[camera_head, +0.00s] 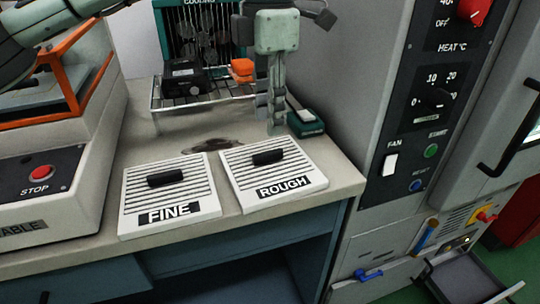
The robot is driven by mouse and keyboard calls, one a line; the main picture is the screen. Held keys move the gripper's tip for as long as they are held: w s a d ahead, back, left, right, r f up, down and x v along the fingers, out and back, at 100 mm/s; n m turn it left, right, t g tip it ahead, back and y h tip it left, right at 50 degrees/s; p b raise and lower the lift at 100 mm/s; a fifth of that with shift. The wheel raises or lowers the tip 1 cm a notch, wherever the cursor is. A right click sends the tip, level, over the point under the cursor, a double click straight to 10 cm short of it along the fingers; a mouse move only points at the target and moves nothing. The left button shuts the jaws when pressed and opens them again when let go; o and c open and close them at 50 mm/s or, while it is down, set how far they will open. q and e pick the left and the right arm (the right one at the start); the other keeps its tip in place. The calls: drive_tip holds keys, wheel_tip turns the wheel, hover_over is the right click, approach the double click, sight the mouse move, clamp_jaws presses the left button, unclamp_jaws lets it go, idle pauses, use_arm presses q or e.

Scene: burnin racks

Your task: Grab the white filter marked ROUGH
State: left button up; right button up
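The white filter marked ROUGH (256,184) lies flat near the front right of the worktop. It has a slatted top, a black handle (268,157) and a black label on its front edge. A similar white filter marked FINE (146,198) lies just to its left. My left gripper (276,128) points down behind the ROUGH filter, apart from its handle. Its fingers overlap in this view, so their opening is unclear. I see nothing held in it. My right gripper is out of view.
A wire rack (205,100) with a black device (185,78) and an orange item (242,68) stands behind. A dark green box (306,123) sits right of my gripper. A machine with a STOP button (39,172) stands left; a tall control cabinet (372,110) stands right.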

sight(268, 152)
use_arm(q)
drive_tip(key=shift+s+f, duration=0.3)
drive_tip(key=shift+f, duration=0.55)
wheel_tip(268, 152, down, 5)
drive_tip(key=shift+a+f+p, duration=0.1)
drive_tip(key=shift+p, duration=0.25)
clamp_jaws()
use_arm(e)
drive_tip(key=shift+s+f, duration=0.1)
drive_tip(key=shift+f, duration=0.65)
